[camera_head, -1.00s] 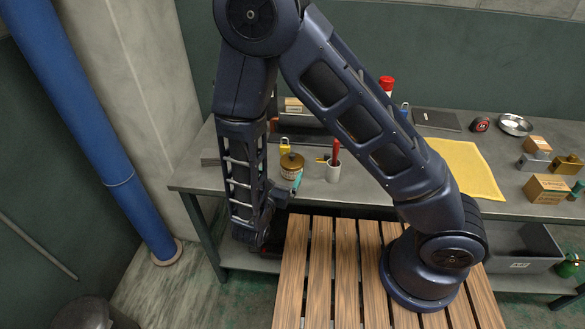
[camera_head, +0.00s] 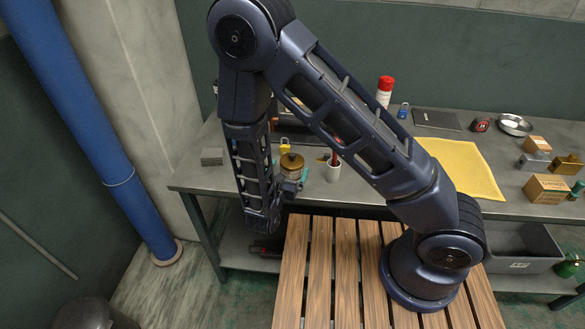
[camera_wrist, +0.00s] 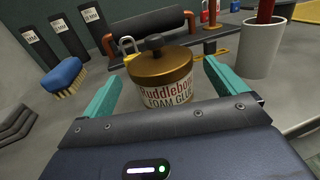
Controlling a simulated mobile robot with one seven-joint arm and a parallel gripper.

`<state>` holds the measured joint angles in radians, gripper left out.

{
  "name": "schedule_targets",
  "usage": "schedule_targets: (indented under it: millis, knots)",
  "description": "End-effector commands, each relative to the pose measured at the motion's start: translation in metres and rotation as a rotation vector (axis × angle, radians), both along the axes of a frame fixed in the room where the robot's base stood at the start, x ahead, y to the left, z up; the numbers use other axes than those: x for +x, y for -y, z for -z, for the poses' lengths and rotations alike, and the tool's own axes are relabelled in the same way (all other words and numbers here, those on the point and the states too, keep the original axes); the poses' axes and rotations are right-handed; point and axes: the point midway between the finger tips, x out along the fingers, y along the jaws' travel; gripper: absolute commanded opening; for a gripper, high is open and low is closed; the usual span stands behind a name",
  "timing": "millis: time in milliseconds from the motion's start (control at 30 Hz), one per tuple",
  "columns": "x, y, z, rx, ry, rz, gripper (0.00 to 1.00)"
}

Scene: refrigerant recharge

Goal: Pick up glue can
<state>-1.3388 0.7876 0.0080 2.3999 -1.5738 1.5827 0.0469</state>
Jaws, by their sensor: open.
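The glue can (camera_wrist: 164,88) is a brown-gold tin with a dark knobbed lid and a cream label reading "Foam Glue". It stands upright on the grey workbench, and its top also shows in the head view (camera_head: 291,162) near the bench's front edge. My gripper (camera_wrist: 162,76) is open, with teal fingers at the left and right of the can in the wrist view. The can appears between or just beyond the fingertips; contact is not visible. My gripper's dark body hides the can's lower part.
A white cup (camera_wrist: 260,48) with a red-handled item stands right of the can. A blue brush (camera_wrist: 62,76) lies left, and a yellow padlock (camera_wrist: 129,50) sits behind. A yellow cloth (camera_head: 460,168), cardboard boxes (camera_head: 546,187) and a red-white spray can (camera_head: 385,92) are farther right.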

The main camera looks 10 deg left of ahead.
Motion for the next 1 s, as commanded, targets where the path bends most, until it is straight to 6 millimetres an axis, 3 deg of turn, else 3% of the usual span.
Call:
schedule_targets:
  millis: [233,567,667,900,1000]
  knots:
    - [0.032,0.009,-0.001,0.0,0.0,0.002,0.96]
    - [0.039,0.01,-0.001,0.0,0.0,0.0,0.96]
    - [0.039,0.01,-0.001,0.0,0.0,0.001,0.81]
    - [0.038,0.01,-0.001,0.0,-0.001,0.001,0.34]
    - [0.039,0.01,-0.001,0.001,0.0,0.001,0.3]
